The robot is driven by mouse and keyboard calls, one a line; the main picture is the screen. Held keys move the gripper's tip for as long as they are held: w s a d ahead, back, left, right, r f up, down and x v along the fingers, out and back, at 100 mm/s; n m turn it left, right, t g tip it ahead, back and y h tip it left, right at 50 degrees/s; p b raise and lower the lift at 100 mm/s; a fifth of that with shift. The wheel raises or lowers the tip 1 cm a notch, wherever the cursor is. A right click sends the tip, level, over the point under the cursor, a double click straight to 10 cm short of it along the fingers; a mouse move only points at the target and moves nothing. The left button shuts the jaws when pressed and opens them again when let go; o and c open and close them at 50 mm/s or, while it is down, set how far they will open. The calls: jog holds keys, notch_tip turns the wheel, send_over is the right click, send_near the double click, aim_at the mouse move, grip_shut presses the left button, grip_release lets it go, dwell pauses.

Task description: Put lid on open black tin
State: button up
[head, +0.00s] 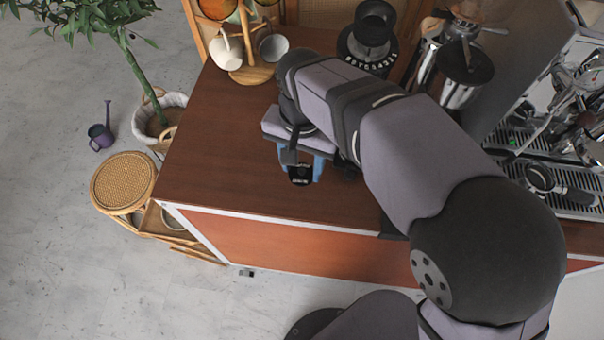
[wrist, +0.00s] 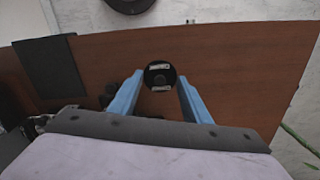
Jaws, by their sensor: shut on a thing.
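My gripper (head: 301,172) points down over the left part of the brown counter, near its front edge. Its blue fingers are closed on a small round black thing, which looks like the lid (wrist: 160,76). In the wrist view its round black face carries two pale marks and lies between the fingertips (wrist: 159,78). In the head view it also shows as a black piece (head: 301,174) between the fingers. I cannot tell whether the open black tin is under it; no separate open tin can be made out clearly.
The counter (head: 215,140) is bare to the left of my gripper. A wooden mug stand (head: 251,75) with cups and a black grinder (head: 370,35) stand behind. A dark mat (wrist: 52,70) lies at the left in the wrist view. The espresso machine (head: 560,120) is at right.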

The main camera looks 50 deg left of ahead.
aim_at(302, 169)
notch_tip(302, 169, up, 3)
jog(key=shift+r, duration=0.15)
jog(key=shift+w+d+r+p, duration=0.1)
jog(key=shift+w+r+p, duration=0.3)
jog(key=shift+r, duration=0.25)
jog(key=w+d+r+m+p, duration=0.3)
jog(key=w+d+r+p, duration=0.15)
jog(key=w+p, duration=0.7)
jog(key=shift+w+a+f+n+p, duration=0.1)
jog(key=shift+w+a+n+p, duration=0.2)
jog(key=shift+a+n, duration=0.35)
jog(key=shift+w+a+f+n+p, duration=0.1)
jog(key=shift+w+a+n+p, duration=0.2)
jog(key=shift+a+n, duration=0.3)
jog(key=shift+w+a+f+n+p, duration=0.1)
jog(key=shift+w+a+n+p, duration=0.1)
jog(key=shift+a+n+p, duration=0.3)
jog(key=shift+a+f+b, duration=0.1)
jog(key=shift+f+b, duration=0.15)
jog(key=shift+b, duration=0.1)
jog(key=shift+f+b, duration=2.15)
jog(key=shift+f, duration=0.8)
